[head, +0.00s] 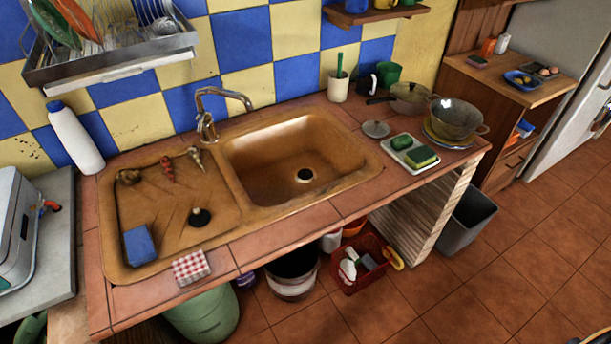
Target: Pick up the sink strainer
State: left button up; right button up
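I cannot tell for sure which thing is the sink strainer. A small dark round piece with a raised middle (200,217) lies on the drainboard (150,215) left of the basin. A grey disc with a small knob (375,129) lies on the tiled counter right of the basin. It may be a lid or a strainer. The tan basin (285,155) is empty, with a dark drain (304,175) at its bottom. Neither of my grippers is in view.
The faucet (207,120) stands behind. A soap tray (410,152), pot (408,98) and colander (457,117) are right. A dish rack (120,65) hangs above.

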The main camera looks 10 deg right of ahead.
aim_at(376, 131)
jog(key=i+l+u, duration=0.1)
jog(key=l, duration=0.4)
jog(key=i+l+u, duration=0.1)
jog(key=l, duration=0.4)
jog(key=i+l+u, duration=0.1)
jog(key=l, duration=0.4)
jog(key=i, duration=0.05)
